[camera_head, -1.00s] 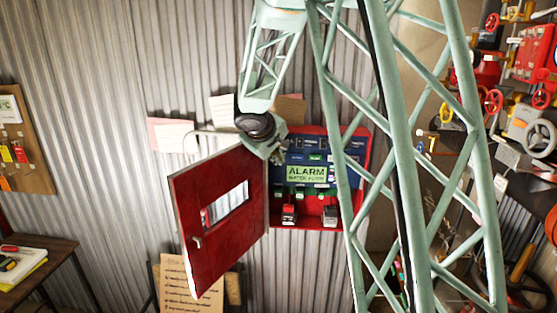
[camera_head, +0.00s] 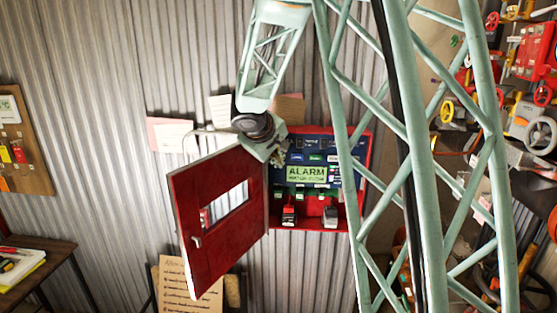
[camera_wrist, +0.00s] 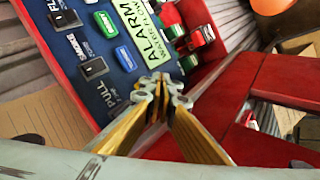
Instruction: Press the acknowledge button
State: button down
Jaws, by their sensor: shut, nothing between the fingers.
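The red alarm box (camera_head: 368,150) on the wall stands open, with a dark blue panel (camera_wrist: 90,45) inside. A green display (camera_head: 306,174) reads ALARM; it also shows in the wrist view (camera_wrist: 143,35). I cannot read which one is the acknowledge button. My gripper (camera_wrist: 162,85) is shut and empty, its tips in front of the panel near the display's lower end. In the head view my gripper (camera_head: 280,157) is at the panel's left edge; whether it touches is unclear.
The box's red door (camera_head: 215,220) hangs open to the left, close to my gripper. A red-and-black unit (camera_head: 289,215) and a grey one (camera_head: 330,216) sit in the box's lower part. Valves and wheels (camera_head: 540,130) crowd the right wall.

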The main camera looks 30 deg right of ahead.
jog(key=s+a+b, duration=0.2)
jog(key=s, duration=0.1)
jog(key=shift+s+a, duration=0.15)
dwell(0.4)
dwell(0.8)
jog(key=s+a+r+m+g+y+b, duration=0.1)
jog(key=s+a+r, duration=0.2)
jog(key=s, duration=0.9)
jog(key=s+a+r+m+g+b, duration=0.1)
jog(key=s+a+r+m, duration=0.15)
jog(key=s, duration=0.95)
jog(key=s+a+f+y, duration=0.1)
jog(key=s+a, duration=0.4)
jog(key=s, duration=0.3)
jog(key=s+a+f+y+b, duration=0.1)
jog(key=s+a+f+y, duration=0.1)
jog(key=s+a, duration=0.3)
jog(key=s+a+f+y+b, duration=0.1)
jog(key=s+a, duration=0.5)
jog(key=s, duration=0.7)
jog(key=shift+f+y, duration=0.4)
jog(key=shift+y, duration=0.3)
jog(key=shift+a, duration=0.1)
